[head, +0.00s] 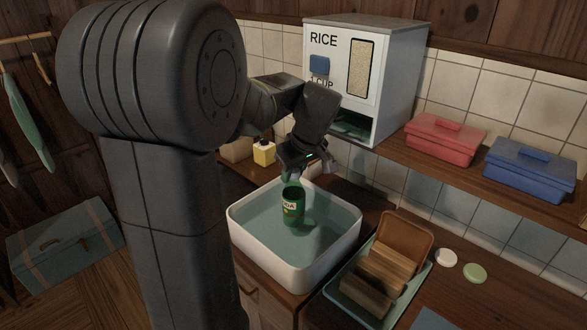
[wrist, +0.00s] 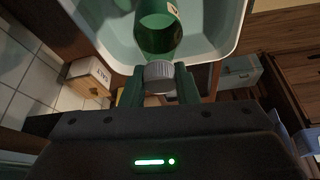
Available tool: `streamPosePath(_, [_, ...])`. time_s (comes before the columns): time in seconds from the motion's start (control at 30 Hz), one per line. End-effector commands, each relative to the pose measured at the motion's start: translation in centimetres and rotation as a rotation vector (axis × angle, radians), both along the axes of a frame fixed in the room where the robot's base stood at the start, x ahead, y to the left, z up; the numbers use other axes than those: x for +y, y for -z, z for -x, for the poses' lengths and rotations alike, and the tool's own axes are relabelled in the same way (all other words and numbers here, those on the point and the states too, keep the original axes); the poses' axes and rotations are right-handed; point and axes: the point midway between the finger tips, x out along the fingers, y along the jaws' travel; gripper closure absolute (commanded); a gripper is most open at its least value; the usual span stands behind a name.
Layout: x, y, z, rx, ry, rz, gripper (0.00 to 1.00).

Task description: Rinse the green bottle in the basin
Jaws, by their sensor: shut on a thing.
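In the wrist view the bottle (wrist: 157,35) shows a grey ridged cap between the two fingers. My gripper (head: 292,172) is shut on the bottle at its cap end, and it also shows in the wrist view (wrist: 160,82). The basin (wrist: 226,48) holds pale blue-green water. Whether the bottle touches the basin floor cannot be told.
A rice dispenser (head: 385,85) stands behind the basin. Red (head: 445,138) and blue (head: 530,170) boxes are on the shelf.

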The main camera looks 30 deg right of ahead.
Motion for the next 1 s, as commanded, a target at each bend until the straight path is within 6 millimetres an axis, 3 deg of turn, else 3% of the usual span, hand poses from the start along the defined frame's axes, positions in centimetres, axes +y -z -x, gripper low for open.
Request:
streamPosePath(0.5, [0.0, 4.7, 0.0, 0.0, 0.0, 0.0, 1.0])
streamPosePath(1.0, [0.0, 5.5, 0.0, -0.001, 0.0, 0.0, 1.0])
